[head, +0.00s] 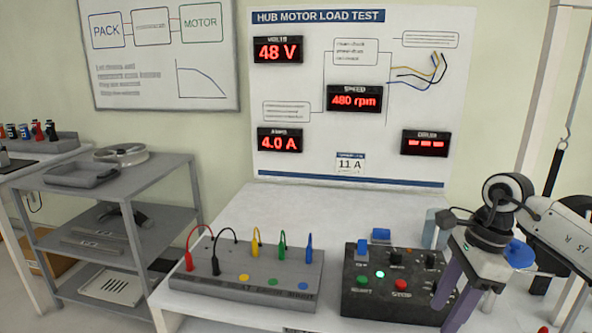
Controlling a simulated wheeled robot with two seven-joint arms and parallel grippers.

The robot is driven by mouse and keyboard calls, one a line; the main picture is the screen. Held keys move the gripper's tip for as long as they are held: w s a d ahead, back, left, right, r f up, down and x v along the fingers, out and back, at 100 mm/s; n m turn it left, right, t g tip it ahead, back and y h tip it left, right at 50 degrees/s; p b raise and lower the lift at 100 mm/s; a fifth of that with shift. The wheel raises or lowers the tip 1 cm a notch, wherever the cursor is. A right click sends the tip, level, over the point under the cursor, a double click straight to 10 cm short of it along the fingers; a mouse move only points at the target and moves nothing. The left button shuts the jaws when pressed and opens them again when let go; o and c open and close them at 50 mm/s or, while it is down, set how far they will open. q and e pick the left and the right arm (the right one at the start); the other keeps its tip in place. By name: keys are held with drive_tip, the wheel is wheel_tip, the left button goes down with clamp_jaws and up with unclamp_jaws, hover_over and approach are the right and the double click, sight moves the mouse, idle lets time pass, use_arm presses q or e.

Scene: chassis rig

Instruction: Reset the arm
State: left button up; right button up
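My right arm (560,228) comes in from the right edge. Its gripper (449,312) points down beside the right end of the black control box. The two purple fingers stand apart with a gap between them, and I see nothing held. The lower fingertips are close to the frame's bottom edge, so I cannot tell whether they touch the box or table. My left arm and gripper are not in view.
The black control box (372,305) has a lit green lamp and a red button. Left of it is a grey terminal block (240,283) with coloured plugs. A grey shelf cart (150,180) stands left; a display board (300,90) stands behind.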

drive_tip(key=s+a+f+m+y, duration=0.1)
drive_tip(key=s+a+y, duration=0.15)
drive_tip(key=a, duration=0.45)
drive_tip(key=s+a+f+g+y, duration=0.1)
drive_tip(key=a+f+y, duration=0.15)
drive_tip(key=a, duration=0.45)
drive_tip(key=s+a+f+m+y, duration=0.1)
drive_tip(key=s+a+y, duration=0.15)
drive_tip(key=a, duration=0.45)
drive_tip(key=a+r+m+t+y, duration=0.4)
drive_tip(key=a+m+t+y, duration=0.3)
drive_tip(key=m, duration=0.4)
drive_tip(key=d+f+m+t+h, duration=0.4)
drive_tip(key=f+m+t+h, duration=0.15)
drive_tip(key=m, duration=0.75)
drive_tip(key=d+f+m+t+h, duration=0.4)
drive_tip(key=f+m, duration=0.2)
drive_tip(key=m, duration=0.6)
drive_tip(key=s+d+f+m+g+h, duration=0.2)
drive_tip(key=s+f+m, duration=0.3)
drive_tip(key=s+f, duration=0.3)
drive_tip(key=s+d+f+m+g+h, duration=0.3)
drive_tip(key=s+d+f+m+g, duration=0.1)
drive_tip(key=s+f, duration=0.5)
drive_tip(key=f+m+g, duration=0.1)
drive_tip(key=m, duration=0.1)
drive_tip(key=shift+s+d+f+m, duration=0.2)
drive_tip(key=shift+d+f+m, duration=0.1)
drive_tip(key=shift+d, duration=0.1)
